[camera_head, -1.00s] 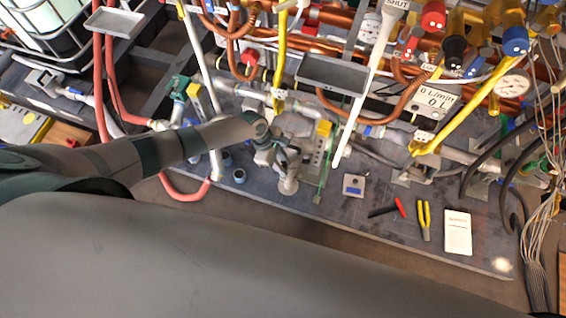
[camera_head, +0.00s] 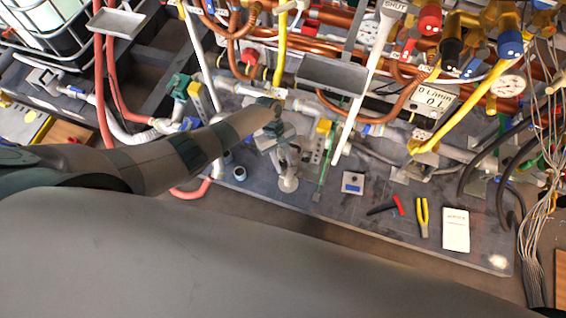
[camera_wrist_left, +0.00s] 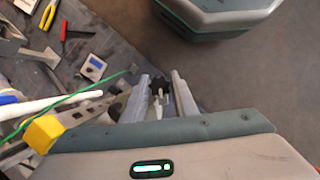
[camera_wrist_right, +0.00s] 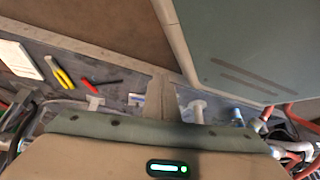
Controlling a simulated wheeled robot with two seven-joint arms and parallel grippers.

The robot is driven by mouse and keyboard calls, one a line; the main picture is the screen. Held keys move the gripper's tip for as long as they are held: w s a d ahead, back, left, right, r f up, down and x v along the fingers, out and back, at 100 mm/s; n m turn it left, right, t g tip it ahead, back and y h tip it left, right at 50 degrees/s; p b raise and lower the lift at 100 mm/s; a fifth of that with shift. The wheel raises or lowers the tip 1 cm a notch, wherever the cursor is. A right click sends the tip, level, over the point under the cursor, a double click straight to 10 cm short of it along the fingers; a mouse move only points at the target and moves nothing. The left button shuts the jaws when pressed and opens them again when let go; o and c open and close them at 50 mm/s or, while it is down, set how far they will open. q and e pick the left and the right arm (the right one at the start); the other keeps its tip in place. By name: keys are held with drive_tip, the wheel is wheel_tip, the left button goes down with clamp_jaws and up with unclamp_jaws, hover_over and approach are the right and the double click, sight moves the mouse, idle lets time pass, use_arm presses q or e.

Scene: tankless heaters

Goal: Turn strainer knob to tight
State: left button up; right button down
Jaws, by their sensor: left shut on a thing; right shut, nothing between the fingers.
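The left gripper (camera_head: 282,158) is at the grey pipework near the middle of the bench, with its fingers pointing down. In the left wrist view its two fingers (camera_wrist_left: 160,96) are closed around a small dark star-shaped knob (camera_wrist_left: 158,84), with a pale stem beside it. I take this to be the strainer knob; in the head view the gripper largely hides it. Its tight marking cannot be read. The right gripper (camera_wrist_right: 161,98) shows in the right wrist view, its fingers together and empty, above the bench's front edge.
Copper pipes, a grey tray (camera_head: 331,74) and white and yellow bars crowd the area behind and above.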

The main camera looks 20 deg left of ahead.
use_arm(q)
drive_tip(key=m+y, duration=0.1)
drive_tip(key=m, duration=0.2)
drive_tip(key=shift+d+m+g+b, duration=0.1)
drive_tip(key=shift+m+g+b, duration=0.2)
drive_tip(key=shift+g+b, duration=0.1)
drive_tip(key=shift+m+y, duration=0.5)
drive_tip(key=shift+m, duration=0.5)
drive_tip(key=shift+m+g+y, duration=0.3)
drive_tip(key=shift+m+y, duration=0.4)
drive_tip(key=shift+m, duration=1.2)
use_arm(e)
drive_tip(key=w+a+r+t, duration=0.1)
drive_tip(key=w+a+r, duration=0.1)
drive_tip(key=w, duration=0.3)
drive_tip(key=shift+a+t, duration=0.2)
drive_tip(key=shift+t, duration=0.1)
use_arm(q)
drive_tip(key=o, duration=1.1)
drive_tip(key=shift+c, duration=0.2)
use_arm(e)
drive_tip(key=shift+s, duration=0.1)
use_arm(q)
drive_tip(key=shift+r, duration=0.1)
use_arm(e)
drive_tip(key=shift+d, duration=0.1)
